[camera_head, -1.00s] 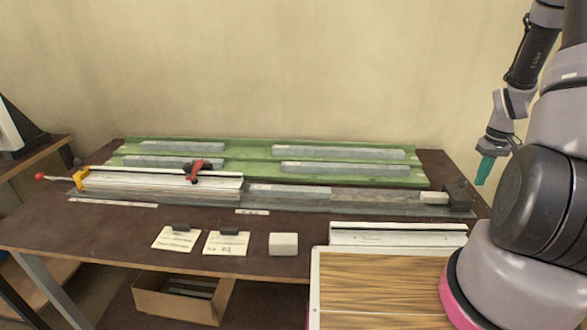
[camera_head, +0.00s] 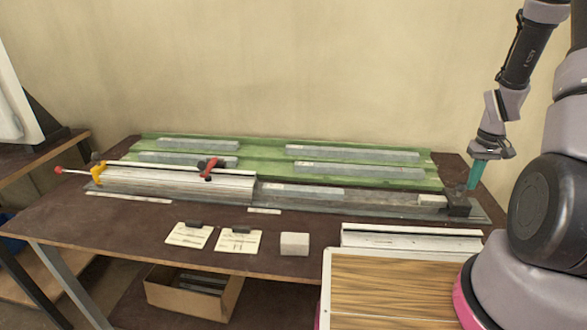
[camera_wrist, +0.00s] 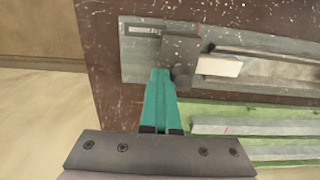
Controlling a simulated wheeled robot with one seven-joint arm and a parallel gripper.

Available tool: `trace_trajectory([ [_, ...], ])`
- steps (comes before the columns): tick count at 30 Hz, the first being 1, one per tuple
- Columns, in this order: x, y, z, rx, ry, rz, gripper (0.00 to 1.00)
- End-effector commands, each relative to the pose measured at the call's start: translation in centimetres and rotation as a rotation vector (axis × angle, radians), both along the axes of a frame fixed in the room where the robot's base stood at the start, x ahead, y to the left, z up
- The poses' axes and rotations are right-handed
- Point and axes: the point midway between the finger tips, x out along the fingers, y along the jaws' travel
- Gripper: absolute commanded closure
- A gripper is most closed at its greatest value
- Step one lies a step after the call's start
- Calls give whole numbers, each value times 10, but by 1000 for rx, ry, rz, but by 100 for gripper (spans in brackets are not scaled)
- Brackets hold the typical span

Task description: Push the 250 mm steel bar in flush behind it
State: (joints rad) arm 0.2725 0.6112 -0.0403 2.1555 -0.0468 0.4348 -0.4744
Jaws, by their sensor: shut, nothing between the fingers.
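My gripper (camera_head: 477,180) has teal fingers, shut and empty. It hangs just behind the dark end block (camera_head: 458,203) at the right end of the grey bed. In the wrist view, the fingertips (camera_wrist: 160,78) appear beside the dark block (camera_wrist: 180,50) and its round knob; contact cannot be told. A grey steel bar (camera_head: 302,191) lies in the bed, its left end close to the pale clamped profile (camera_head: 170,187). Several more steel bars (camera_head: 352,153) lie on the green tray (camera_head: 270,155). I cannot read which bar is 250 mm.
A pale block (camera_head: 432,200) sits left of the dark block, with bare bed between it and the bar. A red-handled clamp (camera_head: 209,168) stands over the profile. Cards (camera_head: 240,242), a whitish cube (camera_head: 295,243) and a white rail (camera_head: 410,238) lie in front.

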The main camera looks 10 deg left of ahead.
Motion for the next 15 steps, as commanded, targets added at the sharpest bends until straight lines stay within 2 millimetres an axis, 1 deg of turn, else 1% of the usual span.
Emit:
trace_trajectory([
  [1, 0, 5, 0, 1, 0, 2, 100],
  [15, 0, 40, 0, 1, 0, 2, 100],
])
